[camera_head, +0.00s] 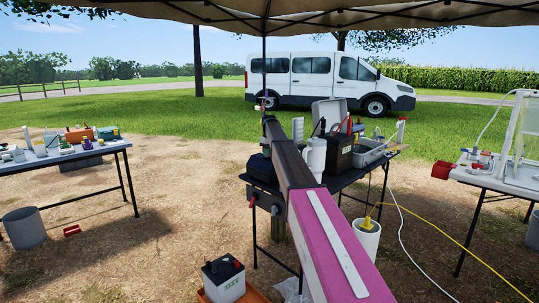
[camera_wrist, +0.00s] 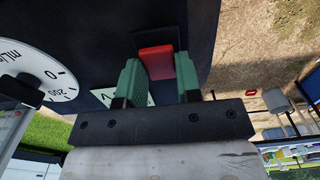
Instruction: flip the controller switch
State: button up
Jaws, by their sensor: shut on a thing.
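In the wrist view, a red rocker switch (camera_wrist: 156,62) sits in a black surround on the controller's dark panel (camera_wrist: 100,30). A white round dial (camera_wrist: 35,72) with "mL/min" markings is on the same panel, to the left. My gripper (camera_wrist: 160,76) has its two green fingers on either side of the switch, shut on it. A white label with a "V" is partly hidden by the left finger. I cannot tell the switch's exact position.
A centre table (camera_head: 365,183) holds a black box (camera_head: 338,152), a grey case and white cylinders, close to my arm. A white bucket (camera_head: 366,238) with a yellow cable stands right. Side tables (camera_head: 75,157) stand left and right.

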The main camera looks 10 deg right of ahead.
dwell(0.3)
jog(key=o, duration=0.9)
notch_tip(320, 180, up, 11)
jog(key=shift+f, duration=0.1)
